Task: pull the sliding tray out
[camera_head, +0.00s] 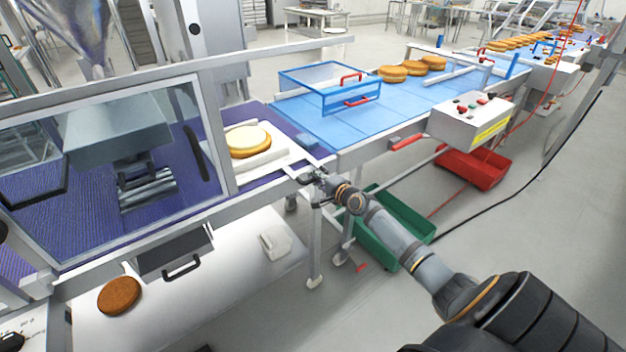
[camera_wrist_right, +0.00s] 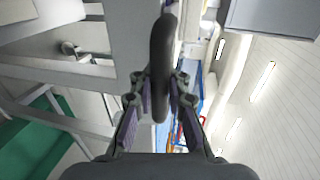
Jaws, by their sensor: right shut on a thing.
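The sliding tray (camera_head: 284,157) is a pale, low tray at the right end of the purple belt, beside the glazed guard. A brown round with a cream top (camera_head: 248,140) sits on it. My right gripper (camera_head: 309,178) is at the tray's front right corner. In the right wrist view my right gripper (camera_wrist_right: 158,92) is shut on a dark bar handle (camera_wrist_right: 161,55), with one finger on each side of it. In the head view the gripper mostly hides this handle. My left gripper is not in view.
A glazed guard (camera_head: 207,125) stands left of the tray. The blue conveyor (camera_head: 355,132) with a blue-framed box (camera_head: 300,83) lies to the right. A green crate (camera_head: 416,222) and a red crate (camera_head: 470,172) are below. Bare floor (camera_head: 265,320) lies in front.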

